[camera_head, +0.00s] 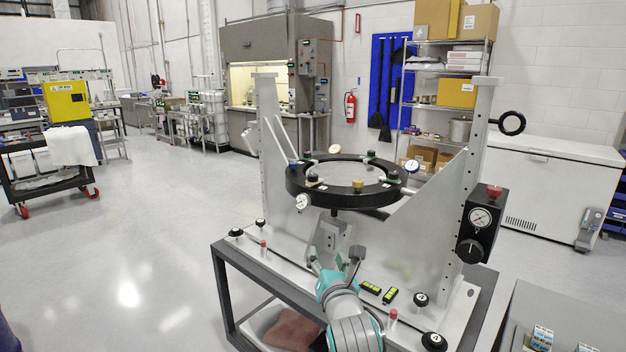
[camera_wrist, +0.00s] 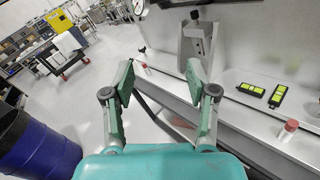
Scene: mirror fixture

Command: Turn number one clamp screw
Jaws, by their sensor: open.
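The mirror fixture holds a black ring (camera_head: 300,186) with a round mirror, between two grey uprights. Small knobs sit on the ring, among them a black one (camera_head: 312,177) and a brass one (camera_head: 358,186). Black knobs also stand on the base plate, at front left (camera_head: 236,232), left (camera_head: 261,222), right (camera_head: 420,299) and front right (camera_head: 434,341). I cannot read with certainty which is number one. My gripper (camera_head: 337,259) is open and empty at the fixture's front edge, below the ring. In the wrist view the gripper (camera_wrist: 160,75) has nothing between its fingers.
A gauge box (camera_head: 482,224) is on the right upright. A blue barrel (camera_wrist: 38,147) stands at left in the wrist view. Floor is open at left.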

